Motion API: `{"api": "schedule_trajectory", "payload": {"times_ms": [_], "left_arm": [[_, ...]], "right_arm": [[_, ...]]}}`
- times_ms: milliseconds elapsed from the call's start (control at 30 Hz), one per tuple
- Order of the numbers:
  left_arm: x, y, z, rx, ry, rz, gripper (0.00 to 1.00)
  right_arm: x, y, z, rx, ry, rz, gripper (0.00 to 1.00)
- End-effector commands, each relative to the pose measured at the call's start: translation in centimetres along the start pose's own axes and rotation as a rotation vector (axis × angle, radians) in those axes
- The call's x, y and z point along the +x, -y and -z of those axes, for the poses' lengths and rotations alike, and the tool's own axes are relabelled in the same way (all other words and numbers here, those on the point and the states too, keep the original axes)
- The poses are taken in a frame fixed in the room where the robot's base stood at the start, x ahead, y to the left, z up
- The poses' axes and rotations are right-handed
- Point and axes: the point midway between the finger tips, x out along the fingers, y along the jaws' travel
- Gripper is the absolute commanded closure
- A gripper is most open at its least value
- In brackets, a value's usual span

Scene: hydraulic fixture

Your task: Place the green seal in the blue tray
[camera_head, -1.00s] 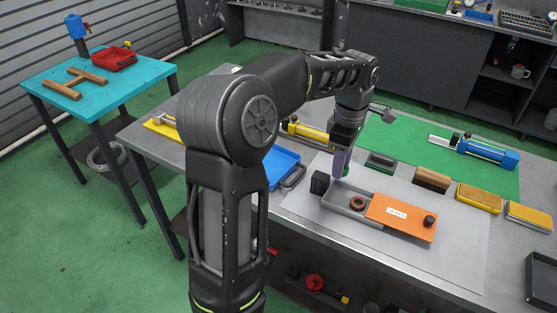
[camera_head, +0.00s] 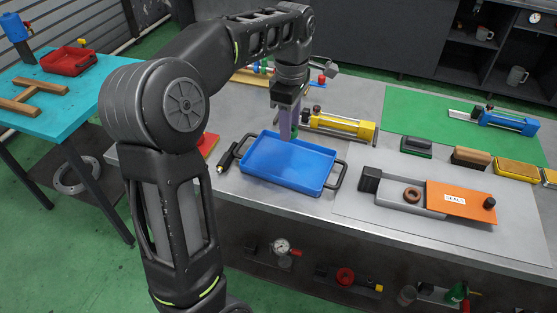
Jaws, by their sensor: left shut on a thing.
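My left gripper (camera_head: 289,126) points down over the back part of the blue tray (camera_head: 265,172). Its purple fingers are shut on the green seal (camera_head: 294,132), of which only a small dark green bit shows at the fingertips; the fingers hide the rest. I cannot tell how high it is above the tray floor. The tray lies on the grey bench, has black handles at its sides and looks empty. My right gripper is not in view.
A grey seal box with an orange lid (camera_head: 459,199) and a brown ring (camera_head: 412,194) stands to the right of the tray. A yellow cylinder (camera_head: 342,126) lies behind the tray. A black-handled tool (camera_head: 228,157) lies at its left. Several blocks line the right back.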

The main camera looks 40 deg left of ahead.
Motion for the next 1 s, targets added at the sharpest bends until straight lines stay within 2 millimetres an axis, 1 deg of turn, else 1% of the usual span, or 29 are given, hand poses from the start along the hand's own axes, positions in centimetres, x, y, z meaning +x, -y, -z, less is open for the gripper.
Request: {"api": "schedule_trajectory", "payload": {"times_ms": [167, 267, 367, 500, 600, 700, 933, 1000], "left_arm": [[0.1, 0.0, 0.0, 0.0, 0.0, 0.0, 1.0], [0.7, 0.0, 0.0, -0.001, 0.0, 0.001, 1.0], [2.1, 0.1, 0.0, -0.001, 0.0, 0.003, 1.0], [4.8, 0.1, 0.0, -0.001, 0.0, 0.004, 1.0], [6.0, 0.0, 0.0, -0.001, 0.0, 0.002, 1.0], [6.3, 0.0, 0.0, -0.001, 0.0, -0.001, 1.0], [6.3, 0.0, 0.0, -0.001, 0.0, -0.001, 1.0], [6.8, 0.0, 0.0, -0.001, 0.0, 0.001, 1.0]], "right_arm": [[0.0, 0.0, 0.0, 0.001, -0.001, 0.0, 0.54], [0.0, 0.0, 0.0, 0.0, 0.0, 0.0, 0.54], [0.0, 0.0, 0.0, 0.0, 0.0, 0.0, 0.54], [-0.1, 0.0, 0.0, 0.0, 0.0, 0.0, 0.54], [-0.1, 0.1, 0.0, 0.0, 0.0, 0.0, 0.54], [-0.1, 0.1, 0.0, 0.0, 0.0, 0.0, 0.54], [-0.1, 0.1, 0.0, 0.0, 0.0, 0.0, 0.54], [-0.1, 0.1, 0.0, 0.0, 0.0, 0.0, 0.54]]}}
